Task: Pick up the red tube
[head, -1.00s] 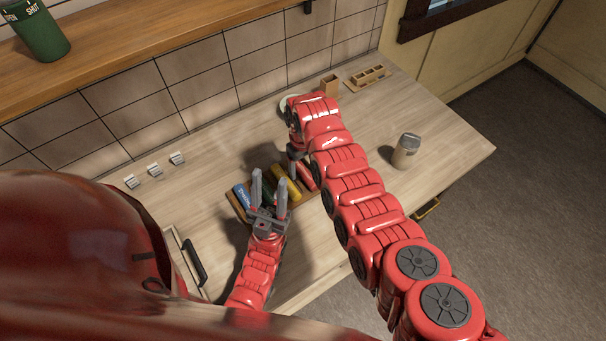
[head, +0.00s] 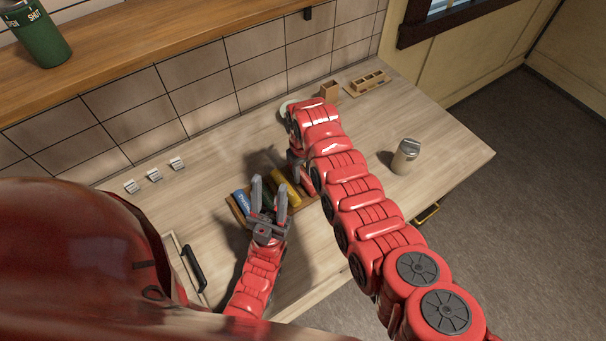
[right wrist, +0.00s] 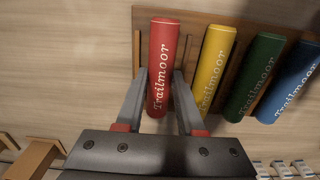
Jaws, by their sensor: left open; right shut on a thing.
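The red tube (right wrist: 161,62), lettered "Trailmoor", lies between the two fingers of my right gripper (right wrist: 158,105) in the right wrist view. The fingers are shut on its lower part. In the head view my right gripper (head: 298,170) is at the right end of the wooden rack (head: 306,199), mostly hidden by my arm, with a bit of the red tube (head: 307,183) beside it. Yellow (right wrist: 216,62), green (right wrist: 254,77) and blue (right wrist: 290,82) tubes lie in a row beside the red one. My left gripper (head: 269,195) is open and empty in front of the rack.
A metal-topped jar (head: 405,157) stands to the right on the wooden table (head: 455,150). A small wooden box (head: 329,92) and a slotted wooden holder (head: 367,83) are at the back. Several small switches (head: 154,175) are at the left. The table's right side is mostly clear.

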